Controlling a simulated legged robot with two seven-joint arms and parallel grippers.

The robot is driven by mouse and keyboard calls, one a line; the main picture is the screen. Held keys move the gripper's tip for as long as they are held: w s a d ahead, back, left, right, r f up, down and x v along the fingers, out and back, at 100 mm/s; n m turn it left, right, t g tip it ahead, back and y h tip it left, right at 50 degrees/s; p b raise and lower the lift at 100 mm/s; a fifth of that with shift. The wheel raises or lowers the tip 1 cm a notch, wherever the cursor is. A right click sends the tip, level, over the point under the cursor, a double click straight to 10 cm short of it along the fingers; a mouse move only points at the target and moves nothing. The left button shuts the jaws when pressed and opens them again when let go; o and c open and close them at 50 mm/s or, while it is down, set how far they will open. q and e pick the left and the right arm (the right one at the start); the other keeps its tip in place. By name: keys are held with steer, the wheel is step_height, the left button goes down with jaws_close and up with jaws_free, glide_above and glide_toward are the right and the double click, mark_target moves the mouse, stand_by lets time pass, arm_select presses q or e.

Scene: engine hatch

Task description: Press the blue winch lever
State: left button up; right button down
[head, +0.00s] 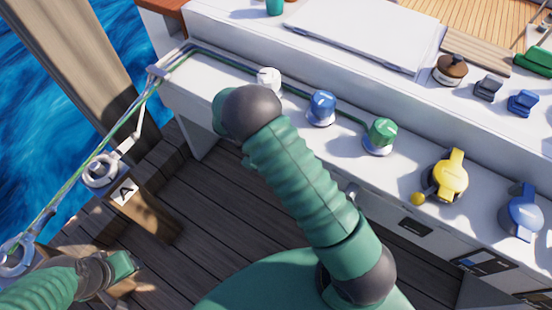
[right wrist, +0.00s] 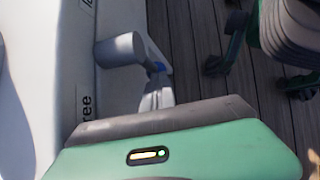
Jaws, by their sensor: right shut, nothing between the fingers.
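A blue winch (head: 522,215) with an upright blue lever stands at the right edge of the white ledge in the head view. A rounded blue knob (head: 321,107) sits further left on the ledge, so which one carries the named lever is uncertain. In the right wrist view, my right gripper (right wrist: 158,92) is shut and empty beside a white panel. A grey cylinder-ended part (right wrist: 120,48) and a small blue patch (right wrist: 155,70) are just beyond it; contact is unclear. My right arm hides this gripper in the head view. My left gripper (head: 118,266) is low at left, its jaws unclear.
A yellow winch (head: 450,178), a green knob (head: 381,135) and a white knob (head: 268,78) stand along the ledge. A green line runs to metal rings at left, near a block marked A (head: 125,192). Plank deck (head: 225,200) lies below; water is beyond.

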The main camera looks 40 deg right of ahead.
arm_select(q)
steer(key=shift+r, duration=0.3)
arm_select(e)
steer(key=g, duration=0.1)
steer(key=s+g+h, duration=0.1)
steer(key=s+f+g+h, duration=0.1)
steer(key=g, duration=0.1)
steer(key=shift+d+n, duration=0.3)
steer(key=shift+d, duration=0.1)
arm_select(q)
steer(key=shift+r, duration=0.1)
arm_select(e)
steer(key=shift+r, duration=0.1)
